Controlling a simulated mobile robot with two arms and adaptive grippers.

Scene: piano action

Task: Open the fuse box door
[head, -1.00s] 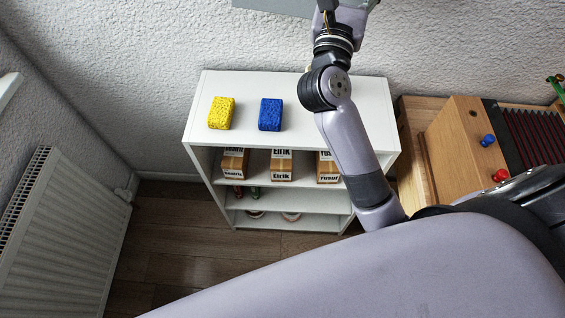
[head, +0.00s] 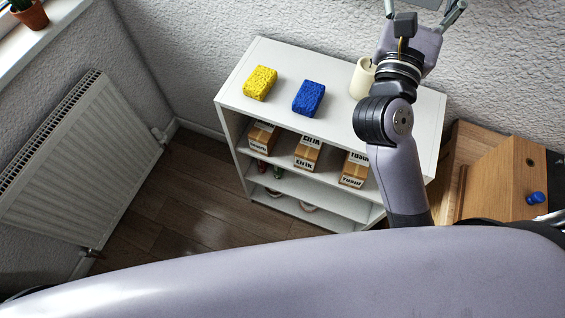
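The arm in view appears to be my left one. My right gripper is not in view.
A white shelf (head: 335,122) below the gripper holds a yellow sponge (head: 260,83), a blue sponge (head: 308,98), a cream object (head: 362,78) and boxes. A radiator (head: 80,160) and potted plant (head: 30,14) are left. A wooden cabinet (head: 505,180) is right.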

